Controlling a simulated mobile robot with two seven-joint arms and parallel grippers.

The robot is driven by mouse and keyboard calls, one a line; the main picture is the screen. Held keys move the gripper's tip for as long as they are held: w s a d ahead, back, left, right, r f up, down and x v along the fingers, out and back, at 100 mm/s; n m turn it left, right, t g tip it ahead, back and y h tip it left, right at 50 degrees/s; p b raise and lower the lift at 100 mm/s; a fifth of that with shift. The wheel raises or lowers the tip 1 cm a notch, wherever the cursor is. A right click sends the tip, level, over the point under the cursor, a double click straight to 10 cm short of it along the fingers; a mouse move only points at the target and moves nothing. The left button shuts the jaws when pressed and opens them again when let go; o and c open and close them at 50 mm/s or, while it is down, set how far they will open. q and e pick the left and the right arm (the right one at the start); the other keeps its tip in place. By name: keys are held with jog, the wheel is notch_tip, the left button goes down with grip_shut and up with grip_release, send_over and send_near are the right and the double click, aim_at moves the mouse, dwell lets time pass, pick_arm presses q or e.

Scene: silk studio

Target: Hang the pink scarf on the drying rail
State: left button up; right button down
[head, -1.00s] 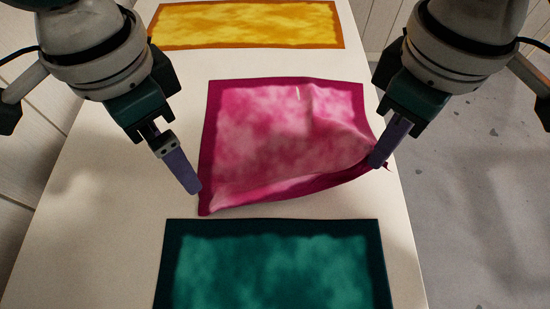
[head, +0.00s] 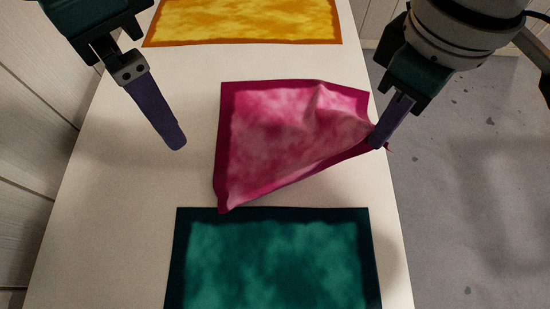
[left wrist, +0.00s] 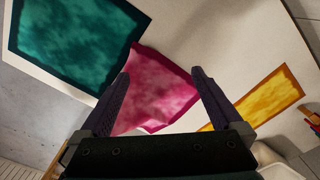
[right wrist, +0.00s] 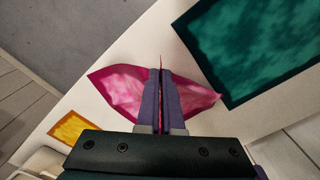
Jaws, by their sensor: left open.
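The pink scarf (head: 280,135) has a darker magenta border and lies on the white table between a yellow and a teal cloth. Its right side is gathered and lifted at my right gripper (head: 376,143). My right gripper is shut on that corner, and in the right wrist view the cloth (right wrist: 120,88) shows between and on both sides of the closed fingers (right wrist: 161,72). My left gripper (head: 175,145) is to the left of the scarf, apart from it and empty. In the left wrist view its fingers (left wrist: 161,75) are wide apart with the scarf beyond. The drying rail is not in view.
The yellow cloth (head: 245,20) lies flat at the far end of the white table (head: 95,200). The teal cloth (head: 275,260) lies flat at the near end, close to the scarf's near corner. Grey floor (head: 480,200) is open on the right.

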pick_arm(q)
jog(key=shift+r, duration=1.95)
pick_arm(e)
jog(key=shift+r, duration=0.3)
jog(key=c, duration=1)
grip_release()
jog(key=shift+o, duration=0.4)
jog(key=o, duration=0.9)
pick_arm(q)
notch_tip(320, 180, up, 7)
jog(key=p, duration=0.7)
jog(key=shift+f, duration=0.15)
pick_arm(e)
notch_tip(320, 180, up, 6)
jog(key=shift+f, duration=0.25)
